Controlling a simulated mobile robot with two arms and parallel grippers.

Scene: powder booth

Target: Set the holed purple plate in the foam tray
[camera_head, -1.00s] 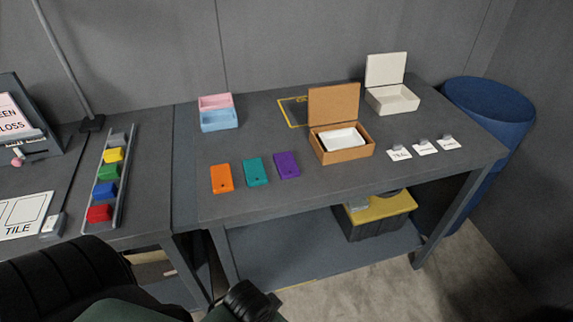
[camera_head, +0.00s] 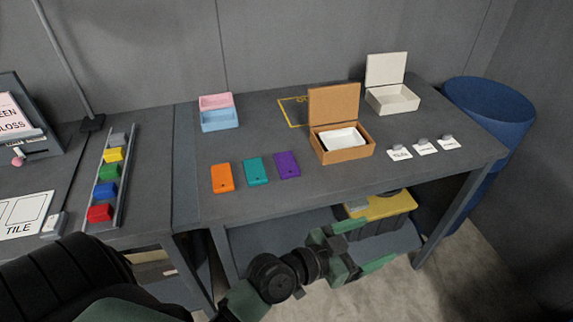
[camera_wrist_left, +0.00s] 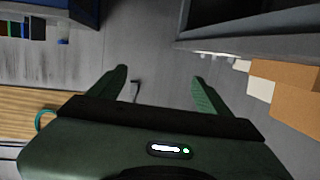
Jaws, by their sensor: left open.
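The purple plate (camera_head: 287,165), with a small dark hole near its front end, lies flat on the table at the right end of a row, beside a teal and an orange plate. An open brown box (camera_head: 328,155) with a raised lid stands right of it; a white tray (camera_head: 345,138), which looks like the foam tray, sits inside and appears empty. My left gripper (camera_head: 372,250) is open and empty in front of the table's front edge, below the tabletop. Its open fingers (camera_wrist_left: 160,78) also show in the left wrist view. My right gripper is not visible.
The teal plate (camera_head: 256,171) and orange plate (camera_head: 222,178) lie left of the purple one. A white open box (camera_head: 393,100), several small cards and a pink and blue container (camera_head: 219,120) stand around. A lower shelf holds a yellow-topped bin (camera_head: 384,207).

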